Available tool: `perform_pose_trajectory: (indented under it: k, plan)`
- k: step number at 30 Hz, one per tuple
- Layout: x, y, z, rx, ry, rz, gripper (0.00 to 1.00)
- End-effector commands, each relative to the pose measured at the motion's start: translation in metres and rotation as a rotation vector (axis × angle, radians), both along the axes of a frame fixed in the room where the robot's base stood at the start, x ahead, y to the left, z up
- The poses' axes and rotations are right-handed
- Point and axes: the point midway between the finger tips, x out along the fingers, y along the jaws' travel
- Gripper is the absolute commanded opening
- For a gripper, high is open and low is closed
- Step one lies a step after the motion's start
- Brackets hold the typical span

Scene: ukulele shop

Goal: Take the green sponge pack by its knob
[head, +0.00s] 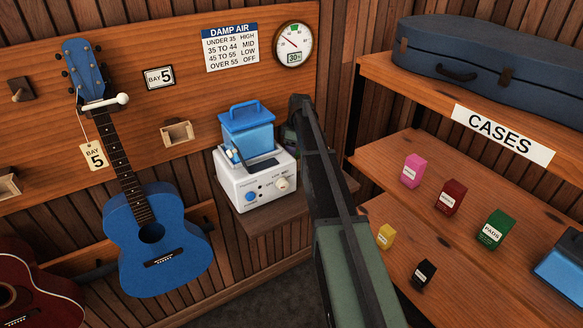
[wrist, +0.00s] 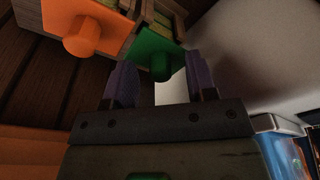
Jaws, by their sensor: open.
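In the wrist view, a green pack with a round green knob (wrist: 160,67) shows at the top centre. My gripper (wrist: 160,82) is open, with a dark finger on each side of the knob. The knob lies between or just beyond the fingertips; I cannot tell whether either finger touches it. An orange pack with an orange knob (wrist: 84,42) sits right beside the green one, on the left. In the head view my arm hides the green pack and most of my gripper, near the white humidifier (head: 262,188).
A pale surface (wrist: 255,45) lies to the right in the wrist view. In the head view, a blue tank (head: 247,138) stands on the humidifier. A blue ukulele (head: 160,245) hangs at left. Shelves at right hold small boxes, including a green one labelled PADS (head: 495,229).

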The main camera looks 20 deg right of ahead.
Motion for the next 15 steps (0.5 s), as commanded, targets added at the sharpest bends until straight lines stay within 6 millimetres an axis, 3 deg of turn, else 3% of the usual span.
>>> perform_pose_trajectory:
  k: [3,13,15]
  plan:
    - [-0.0001,0.0001,0.0026,0.000,0.000,0.000,0.52]
    - [-0.0001,0.0000,0.0027,0.000,0.000,0.000,0.01]
    - [-0.0001,-0.0001,0.0027,0.000,0.000,0.000,0.00]
